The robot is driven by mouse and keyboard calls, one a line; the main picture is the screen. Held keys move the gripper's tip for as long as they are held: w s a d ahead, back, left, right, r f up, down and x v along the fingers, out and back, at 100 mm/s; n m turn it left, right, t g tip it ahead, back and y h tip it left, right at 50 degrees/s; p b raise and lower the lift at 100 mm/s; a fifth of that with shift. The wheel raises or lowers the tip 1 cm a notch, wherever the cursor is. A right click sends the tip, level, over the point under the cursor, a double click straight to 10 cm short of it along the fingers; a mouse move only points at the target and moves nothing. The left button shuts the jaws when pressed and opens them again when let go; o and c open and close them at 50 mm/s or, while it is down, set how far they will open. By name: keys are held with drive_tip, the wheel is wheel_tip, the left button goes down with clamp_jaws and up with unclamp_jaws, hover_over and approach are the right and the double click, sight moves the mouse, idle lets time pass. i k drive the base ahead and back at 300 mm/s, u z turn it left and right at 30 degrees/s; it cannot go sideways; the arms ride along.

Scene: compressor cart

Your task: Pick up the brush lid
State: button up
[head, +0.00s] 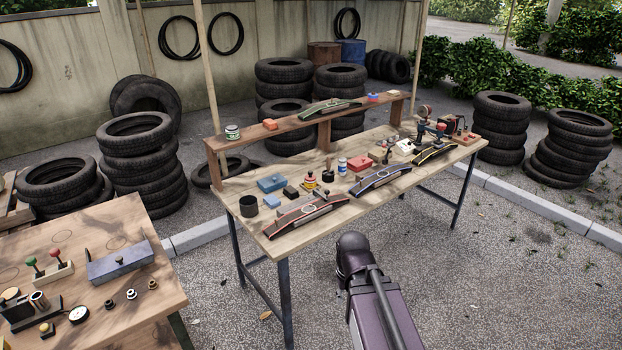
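On the wooden workbench (285,234), a small dark piece with a thin upright stem (327,174) stands beside a yellow and red can (310,182). It may be the brush lid, but it is too small to tell for sure. A white and blue bottle (342,166) stands just to its right. Part of my arm shows at the bottom centre, in front of the bench and apart from it. My gripper's fingers do not show.
A black cup (248,206), blue box (271,184), red box (360,164) and curved tools (305,214) crowd the bench. A raised shelf (288,127) runs along its back. A second table (110,250) stands at left. Tyre stacks (140,165) stand behind. Open pavement lies in front.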

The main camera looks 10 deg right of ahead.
sight(310, 177)
drive_tip(key=k, duration=0.65)
drive_tip(key=u, duration=0.65)
drive_tip(key=i, duration=1.75)
drive_tip(key=z, duration=0.55)
drive_tip(key=i, duration=1)
drive_tip(key=z, duration=0.55)
